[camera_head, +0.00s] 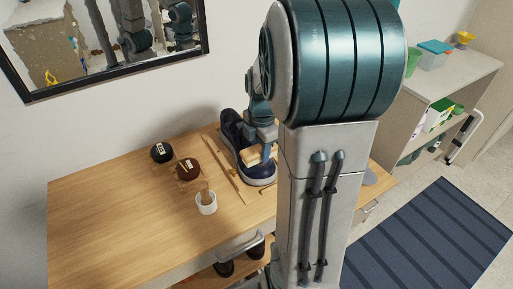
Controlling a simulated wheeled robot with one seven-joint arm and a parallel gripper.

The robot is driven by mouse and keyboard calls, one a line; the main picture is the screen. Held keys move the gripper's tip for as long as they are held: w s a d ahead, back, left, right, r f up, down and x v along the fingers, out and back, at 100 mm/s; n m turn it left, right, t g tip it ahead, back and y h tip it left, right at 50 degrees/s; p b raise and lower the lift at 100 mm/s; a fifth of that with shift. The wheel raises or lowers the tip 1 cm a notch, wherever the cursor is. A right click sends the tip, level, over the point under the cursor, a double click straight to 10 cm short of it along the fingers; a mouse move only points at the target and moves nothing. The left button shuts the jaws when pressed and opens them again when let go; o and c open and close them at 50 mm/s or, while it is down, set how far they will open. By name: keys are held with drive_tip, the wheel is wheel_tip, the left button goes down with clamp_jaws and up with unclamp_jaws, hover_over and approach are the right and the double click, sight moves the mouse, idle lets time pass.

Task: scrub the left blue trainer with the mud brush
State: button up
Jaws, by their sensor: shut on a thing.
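A dark blue trainer (232,128) with a pale sole edge sits on the wooden table top (110,208), its toe towards the front. My gripper (261,149) is above the trainer and shut on a pale wooden block, which looks like the mud brush (254,158). The brush is over the front part of the trainer. Its bristles are hidden, so I cannot tell whether they touch the shoe. My arm covers the table to the right of this trainer; no second blue trainer shows on the table top.
The table's left end is clear. A mirror (110,65) hangs behind; a shelf unit (451,78) and striped rug (428,238) are at right.

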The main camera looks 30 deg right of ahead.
drive_tip(key=shift+f+b, duration=0.3)
drive_tip(key=shift+f, duration=0.15)
